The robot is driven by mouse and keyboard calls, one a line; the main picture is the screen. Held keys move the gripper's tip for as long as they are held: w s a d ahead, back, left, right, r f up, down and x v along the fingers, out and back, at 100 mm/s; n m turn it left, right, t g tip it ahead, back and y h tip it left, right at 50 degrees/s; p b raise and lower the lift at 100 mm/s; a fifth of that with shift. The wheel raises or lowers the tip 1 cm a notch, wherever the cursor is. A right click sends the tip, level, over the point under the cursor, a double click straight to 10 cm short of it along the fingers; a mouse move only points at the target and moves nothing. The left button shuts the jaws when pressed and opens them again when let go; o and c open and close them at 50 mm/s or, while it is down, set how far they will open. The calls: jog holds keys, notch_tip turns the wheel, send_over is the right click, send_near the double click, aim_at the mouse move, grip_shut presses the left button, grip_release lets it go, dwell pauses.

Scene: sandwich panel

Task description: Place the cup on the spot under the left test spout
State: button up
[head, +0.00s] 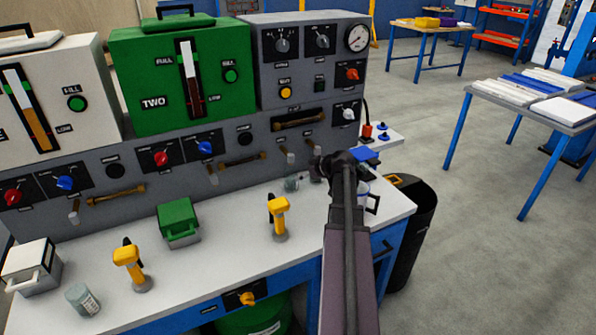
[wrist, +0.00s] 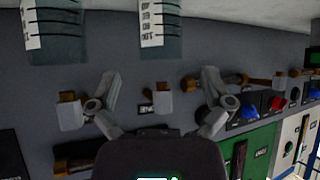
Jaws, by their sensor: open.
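A grey-green cup with a white scale label (head: 82,300) stands at the front left of the bench in the head view. Two similar cups show in the upside-down wrist view, one near the middle (wrist: 172,40) and one at the left (wrist: 60,48). Small spouts with brown collars project from the grey panel; one pair is at the right, including the left one (head: 290,157), which appears between my fingers in the wrist view (wrist: 162,100). My gripper (wrist: 155,106) is open and empty, facing the panel. The head view mostly hides it behind my arm.
Two yellow-handled tools (head: 278,218) (head: 129,264), a green box (head: 179,223) and a white box (head: 32,267) stand on the bench. A white mug (head: 363,189) is right of my arm. The front middle of the bench is clear.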

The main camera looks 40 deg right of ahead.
jog(key=p+v, duration=0.1)
jog(key=v, duration=0.2)
jog(key=shift+s+r+p, duration=0.2)
jog(key=shift+p, duration=0.1)
jog(key=shift+s, duration=0.1)
dwell(0.6)
